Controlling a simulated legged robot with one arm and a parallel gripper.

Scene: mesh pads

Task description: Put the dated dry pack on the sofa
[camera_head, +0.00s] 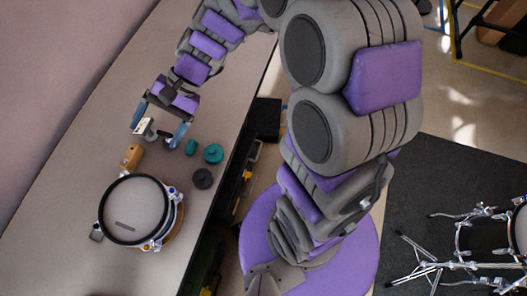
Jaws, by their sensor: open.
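My gripper (160,124) hangs over the long grey-beige tabletop, fingers apart with bluish tips. A small pale item with dark marks (145,127) sits by the left finger. It may be the dated dry pack, but it is too small to read, and I cannot tell if a finger touches it. A small grey piece (164,134) shows between the fingers. No sofa can be made out for certain; a plain mauve surface (45,60) runs along the table's left side, and I cannot tell if it is a wall or upholstery.
A round drum pad (136,210) stands below the gripper, with a tan block (131,156) above it. Two teal pieces (213,153) (191,147) and a dark round piece (202,179) lie to the right. A drum kit (490,238) stands on a dark mat (420,190).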

